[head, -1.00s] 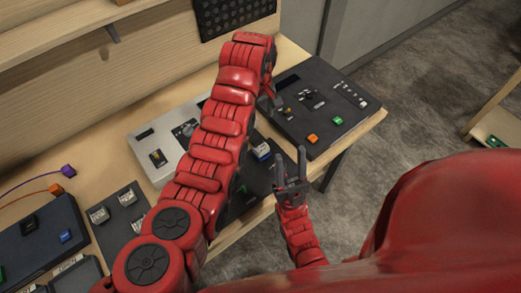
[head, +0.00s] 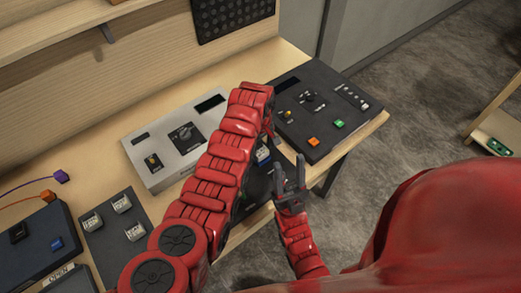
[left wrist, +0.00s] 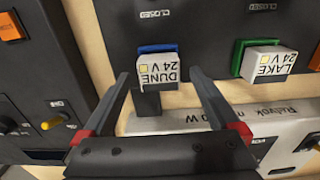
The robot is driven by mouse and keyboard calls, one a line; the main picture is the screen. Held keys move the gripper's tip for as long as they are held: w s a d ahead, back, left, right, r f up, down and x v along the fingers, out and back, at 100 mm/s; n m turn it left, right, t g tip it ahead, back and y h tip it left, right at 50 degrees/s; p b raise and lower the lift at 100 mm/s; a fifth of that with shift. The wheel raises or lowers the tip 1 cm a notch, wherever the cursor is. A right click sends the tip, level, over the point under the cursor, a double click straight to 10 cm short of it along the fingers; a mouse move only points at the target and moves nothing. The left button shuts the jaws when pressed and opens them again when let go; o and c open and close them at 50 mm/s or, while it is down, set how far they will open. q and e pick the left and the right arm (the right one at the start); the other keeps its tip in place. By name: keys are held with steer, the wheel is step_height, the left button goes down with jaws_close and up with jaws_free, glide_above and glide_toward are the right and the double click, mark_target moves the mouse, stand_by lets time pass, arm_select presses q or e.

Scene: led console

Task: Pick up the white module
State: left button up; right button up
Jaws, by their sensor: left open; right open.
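In the left wrist view a white module (left wrist: 157,69) labelled DUNE 24 V, with a blue edge, sits at a dark panel. A second white module (left wrist: 267,64), labelled LAKE 24 V with a green edge, is to its right. My left gripper (left wrist: 160,78) is open, with its fingertips on either side of the DUNE module's lower part. I cannot tell whether they touch it. In the head view the DUNE module (head: 263,155) shows beside my left arm, which hides much of the panel. My right gripper (head: 289,172) is open and empty near the table's front edge.
A silver console (head: 158,173) and a black console (head: 310,105) with orange and green buttons stand on the table. Several white modules lie on a dark plate (head: 112,240) at the left. A shelf (head: 55,47) runs along the back wall.

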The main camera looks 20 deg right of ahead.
arm_select(q)
steer(key=shift+f, duration=0.6)
steer(key=c, duration=1.5)
